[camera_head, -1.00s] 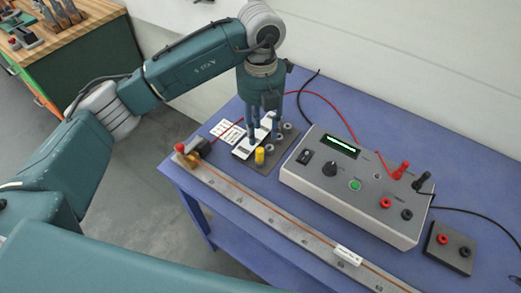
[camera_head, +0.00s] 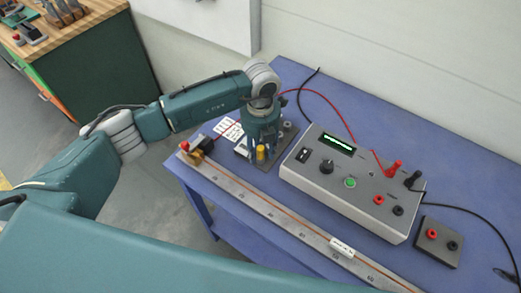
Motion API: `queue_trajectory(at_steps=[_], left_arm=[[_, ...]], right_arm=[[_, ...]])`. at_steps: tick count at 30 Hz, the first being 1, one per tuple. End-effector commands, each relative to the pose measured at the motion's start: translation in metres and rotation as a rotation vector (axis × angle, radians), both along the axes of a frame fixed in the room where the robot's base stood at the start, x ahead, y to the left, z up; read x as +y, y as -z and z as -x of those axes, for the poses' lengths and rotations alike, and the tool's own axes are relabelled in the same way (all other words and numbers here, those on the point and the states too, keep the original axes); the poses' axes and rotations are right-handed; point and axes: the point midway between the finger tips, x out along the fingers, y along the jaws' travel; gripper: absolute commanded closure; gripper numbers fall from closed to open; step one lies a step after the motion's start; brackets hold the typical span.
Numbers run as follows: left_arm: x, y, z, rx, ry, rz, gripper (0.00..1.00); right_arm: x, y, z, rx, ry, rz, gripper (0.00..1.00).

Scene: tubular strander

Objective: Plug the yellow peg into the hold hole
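The yellow peg (camera_head: 260,153) stands upright on the small dark plate (camera_head: 270,163) at the back left of the blue table. My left gripper (camera_head: 262,155) points down right at the peg, with its fingers close about it. Whether they touch or grip it is too small to tell. Grey round sockets (camera_head: 288,126) show on the plate behind and right of the gripper. The gripper hides part of the plate, and I cannot tell which hole is the hold hole. My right gripper is not in view.
A grey tester box (camera_head: 345,205) with a lit display stands right of the plate. A long metal rail (camera_head: 270,208) with a copper wire runs along the table's front. A small terminal block (camera_head: 439,242) sits at the right. Red and black cables cross the table.

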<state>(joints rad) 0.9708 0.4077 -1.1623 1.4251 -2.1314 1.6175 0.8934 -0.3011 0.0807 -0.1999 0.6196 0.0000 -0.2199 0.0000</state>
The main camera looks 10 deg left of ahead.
Motion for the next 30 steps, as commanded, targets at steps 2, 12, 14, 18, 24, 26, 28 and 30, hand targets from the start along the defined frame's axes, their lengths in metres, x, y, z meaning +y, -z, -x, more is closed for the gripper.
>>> queue_trajectory(at_steps=[2,12,14,18,24,26,28,30], left_arm=[[0.000,0.000,0.000,0.000,0.001,0.000,0.61],[-0.001,-0.001,0.000,0.000,0.001,0.001,1.00],[-0.001,-0.001,0.000,-0.001,0.001,0.001,1.00],[-0.001,-0.001,0.000,-0.001,0.001,0.001,1.00],[-0.001,-0.006,-0.001,-0.002,0.001,0.003,1.00],[-0.001,-0.011,-0.001,-0.003,0.002,0.003,1.00],[-0.001,-0.018,-0.002,-0.004,0.002,0.002,1.00],[-0.001,-0.030,-0.001,-0.005,0.002,0.002,1.00]], right_arm=[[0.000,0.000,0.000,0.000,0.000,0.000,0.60],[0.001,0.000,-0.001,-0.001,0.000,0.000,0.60],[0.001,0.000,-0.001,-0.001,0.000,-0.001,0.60],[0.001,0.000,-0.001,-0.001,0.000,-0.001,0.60],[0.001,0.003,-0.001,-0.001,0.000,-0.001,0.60],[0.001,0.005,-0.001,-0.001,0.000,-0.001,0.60],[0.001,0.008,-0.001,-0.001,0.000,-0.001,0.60],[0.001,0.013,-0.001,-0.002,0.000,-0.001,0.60]])
